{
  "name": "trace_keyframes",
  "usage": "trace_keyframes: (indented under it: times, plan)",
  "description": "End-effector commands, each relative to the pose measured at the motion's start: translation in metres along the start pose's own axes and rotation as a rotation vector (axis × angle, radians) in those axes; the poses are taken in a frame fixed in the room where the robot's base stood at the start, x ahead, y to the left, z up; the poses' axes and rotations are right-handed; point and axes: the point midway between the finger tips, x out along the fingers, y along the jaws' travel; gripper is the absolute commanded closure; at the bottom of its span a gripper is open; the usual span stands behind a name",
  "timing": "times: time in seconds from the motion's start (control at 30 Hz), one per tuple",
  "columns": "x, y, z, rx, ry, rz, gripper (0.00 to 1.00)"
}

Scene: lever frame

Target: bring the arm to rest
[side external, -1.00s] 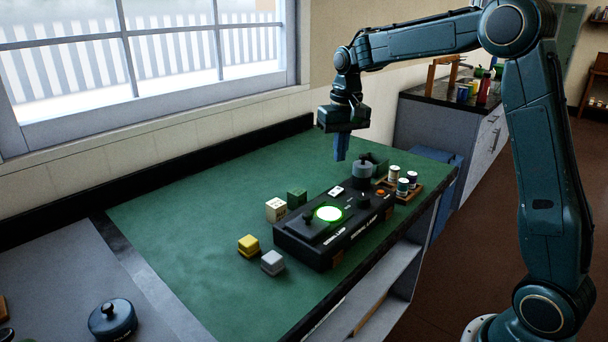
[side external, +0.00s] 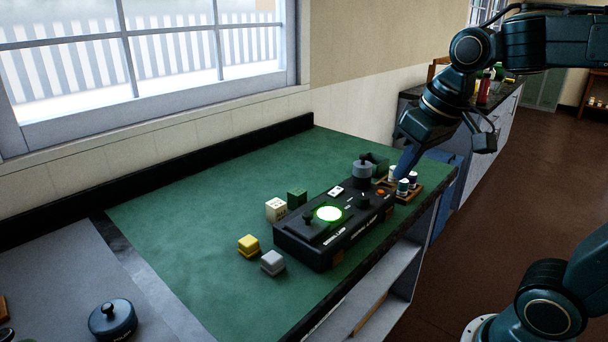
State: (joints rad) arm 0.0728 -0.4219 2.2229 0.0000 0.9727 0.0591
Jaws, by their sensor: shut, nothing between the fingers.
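I cannot tell how far above the tray the fingertips are. The black lever frame (side external: 318,262) sits on the green bench top, with a lit green disc (side external: 328,214) on its top and levers beside it.
Yellow (side external: 248,246), grey (side external: 272,263), cream (side external: 276,210) and green (side external: 297,198) blocks stand left of the lever frame. A wooden tray (side external: 412,197) holds several small spools. A dark lidded pot (side external: 112,320) stands at lower left.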

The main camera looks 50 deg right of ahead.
Motion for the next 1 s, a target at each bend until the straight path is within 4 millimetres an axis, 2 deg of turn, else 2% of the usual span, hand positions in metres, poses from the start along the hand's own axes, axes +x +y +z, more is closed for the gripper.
trace_keyframes:
  times: [0.2, 0.4, 0.6, 1.0]
  plan:
    - [-0.005, -0.005, 0.046, -0.065, 0.065, -0.018, 1.0]
    - [-0.002, -0.007, 0.076, -0.108, 0.107, -0.03, 1.0]
    - [0.001, -0.008, 0.088, -0.125, 0.123, -0.034, 1.0]
    - [0.001, -0.008, 0.088, -0.126, 0.123, -0.034, 1.0]
